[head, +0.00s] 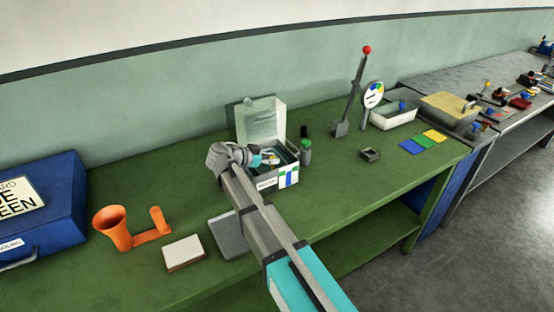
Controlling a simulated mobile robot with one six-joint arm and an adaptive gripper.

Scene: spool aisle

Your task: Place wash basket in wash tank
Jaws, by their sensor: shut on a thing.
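A white box with its clear lid raised, which looks like the wash tank (289,178), stands on the green bench. A label is on its front. My gripper (266,158) is at the box's opening, reaching in from the left above the inside. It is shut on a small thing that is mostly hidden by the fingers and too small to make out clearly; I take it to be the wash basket. I cannot tell whether it touches the tank floor.
A dark-capped green bottle (305,152) stands close right of the box. A red-knobbed lever (354,90) rises behind. An orange funnel piece (112,228), a white block (184,253) and a blue case (45,205) are at left.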

